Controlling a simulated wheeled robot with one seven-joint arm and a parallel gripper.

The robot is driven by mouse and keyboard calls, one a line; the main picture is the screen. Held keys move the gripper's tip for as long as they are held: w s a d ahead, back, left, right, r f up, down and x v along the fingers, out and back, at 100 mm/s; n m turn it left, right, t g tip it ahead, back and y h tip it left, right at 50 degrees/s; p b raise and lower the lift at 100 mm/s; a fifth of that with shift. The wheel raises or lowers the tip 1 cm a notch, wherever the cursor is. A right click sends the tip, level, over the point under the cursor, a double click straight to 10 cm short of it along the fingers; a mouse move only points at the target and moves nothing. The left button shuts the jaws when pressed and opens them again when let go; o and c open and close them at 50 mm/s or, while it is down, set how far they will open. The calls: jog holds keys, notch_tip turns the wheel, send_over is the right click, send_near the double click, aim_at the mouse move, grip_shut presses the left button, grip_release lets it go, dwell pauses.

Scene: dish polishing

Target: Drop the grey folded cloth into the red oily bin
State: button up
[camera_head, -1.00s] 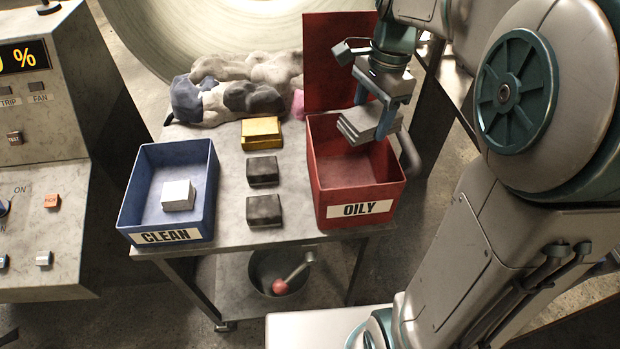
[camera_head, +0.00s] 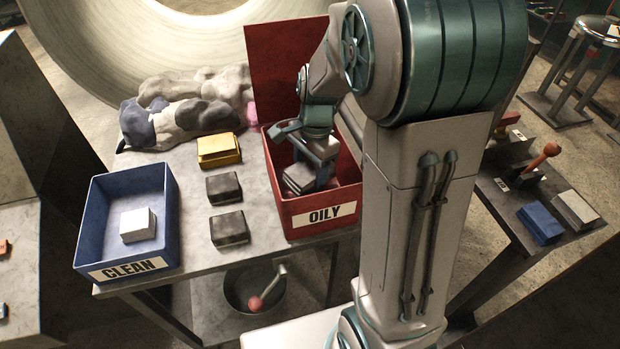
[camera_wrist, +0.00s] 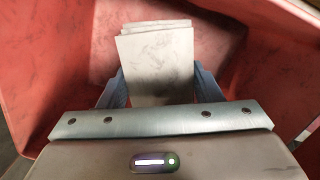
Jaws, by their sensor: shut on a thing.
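The grey folded cloth (camera_head: 299,178) is between the fingers of my gripper (camera_head: 312,176), down inside the red bin (camera_head: 318,215) labelled OILY. In the wrist view the cloth (camera_wrist: 158,62) shows as a pale stack of folds with dark smudges. The blue-grey fingers of my gripper (camera_wrist: 155,85) press on its two sides, and the bin's red walls (camera_wrist: 60,50) surround it. I cannot tell whether the cloth touches the bin floor. My arm hides the bin's right side in the head view.
A blue bin (camera_head: 90,215) labelled CLEAN holds a white folded cloth (camera_head: 138,224). A yellow cloth (camera_head: 218,150) and two dark cloths (camera_head: 224,188) lie between the bins. A heap of rags (camera_head: 190,110) lies behind. The red bin's tall back panel (camera_head: 285,65) stands behind my gripper.

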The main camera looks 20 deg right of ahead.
aim_at(310, 179)
jog(key=shift+f, duration=1.85)
jog(key=shift+f, duration=0.1)
jog(key=shift+f+b, duration=0.5)
jog(key=o, duration=1)
jog(key=shift+c, duration=0.2)
jog(key=shift+r, duration=0.1)
